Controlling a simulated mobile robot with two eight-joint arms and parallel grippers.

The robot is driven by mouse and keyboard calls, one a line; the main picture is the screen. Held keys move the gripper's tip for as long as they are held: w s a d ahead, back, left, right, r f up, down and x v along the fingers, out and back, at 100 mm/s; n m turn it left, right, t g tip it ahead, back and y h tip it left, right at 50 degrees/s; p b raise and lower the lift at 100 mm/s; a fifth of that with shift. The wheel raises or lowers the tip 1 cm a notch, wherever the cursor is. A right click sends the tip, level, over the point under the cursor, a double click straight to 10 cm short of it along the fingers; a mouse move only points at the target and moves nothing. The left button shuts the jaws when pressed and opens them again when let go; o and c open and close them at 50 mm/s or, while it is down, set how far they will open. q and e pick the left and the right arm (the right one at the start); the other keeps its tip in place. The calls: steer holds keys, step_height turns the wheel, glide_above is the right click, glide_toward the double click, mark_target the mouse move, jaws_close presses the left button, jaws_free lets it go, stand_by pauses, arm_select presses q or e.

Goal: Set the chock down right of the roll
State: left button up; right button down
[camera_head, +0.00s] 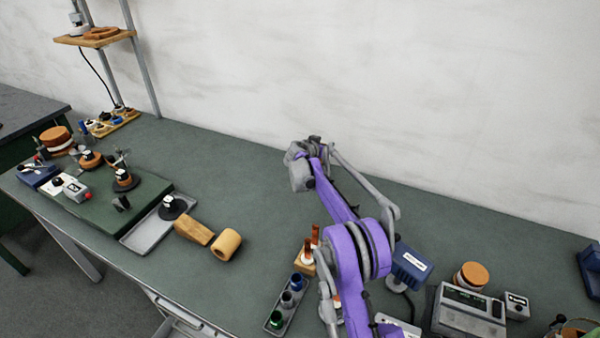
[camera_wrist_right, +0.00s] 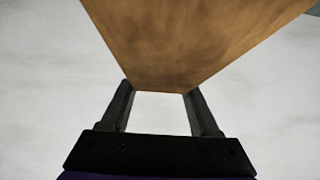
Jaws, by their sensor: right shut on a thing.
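The tan roll (camera_head: 227,244) lies on the green bench top, left of my right arm. A wooden wedge-shaped block (camera_head: 193,230) lies against or very close to its left side. My right gripper (camera_head: 300,162) is raised in front of the pale wall, beyond and to the right of the roll. In the right wrist view its two fingers (camera_wrist_right: 160,95) are shut on a brown wooden piece, the chock (camera_wrist_right: 185,45), which tapers toward the fingers. In the head view the held chock is hidden behind the gripper and wrist. My left gripper is out of view.
Right of the roll is bare bench, up to a tray of coloured jars (camera_head: 287,303) and a wooden block with copper-coloured posts (camera_head: 306,258). A grey tray (camera_head: 150,235) stands to its left. A blue box (camera_head: 411,266) and a grey instrument (camera_head: 468,312) stand farther right.

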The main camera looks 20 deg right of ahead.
step_height(320, 180, down, 5)
steer(key=shift+s+a+f, duration=0.1)
steer(key=shift+a+f, duration=0.05)
steer(key=shift+f, duration=2.15)
steer(key=shift+c, duration=0.6)
jaws_free()
steer(key=shift+f, duration=0.1)
